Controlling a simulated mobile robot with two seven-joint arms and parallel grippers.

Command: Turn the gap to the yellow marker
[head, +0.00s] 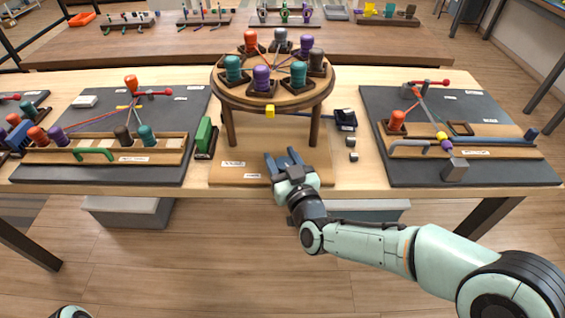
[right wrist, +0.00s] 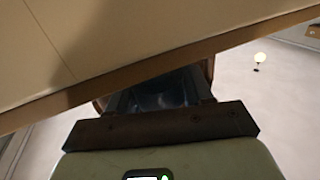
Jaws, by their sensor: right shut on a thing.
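A round wooden disc (head: 276,97) stands on brown legs above a wooden base (head: 229,172) at the table's middle. Several red, grey, purple, dark and teal bobbins ring it, with cords to its centre. The yellow marker (head: 270,111) is a small block at its front rim. The widest space between bobbins appears at the back left, between a teal bobbin (head: 232,68) and the red bobbin (head: 250,38). My right gripper (head: 283,160) is below the disc's front, over the base. In the right wrist view its jaws (right wrist: 160,88) are around a brown thing, mostly hidden. My left gripper is out of view.
A dark board with bobbins and a rail (head: 100,148) lies at left, another (head: 460,150) at right. A green block (head: 206,138) and small dark tray (head: 345,119) flank the base. In the right wrist view a beige surface (right wrist: 110,45) passes close above the gripper.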

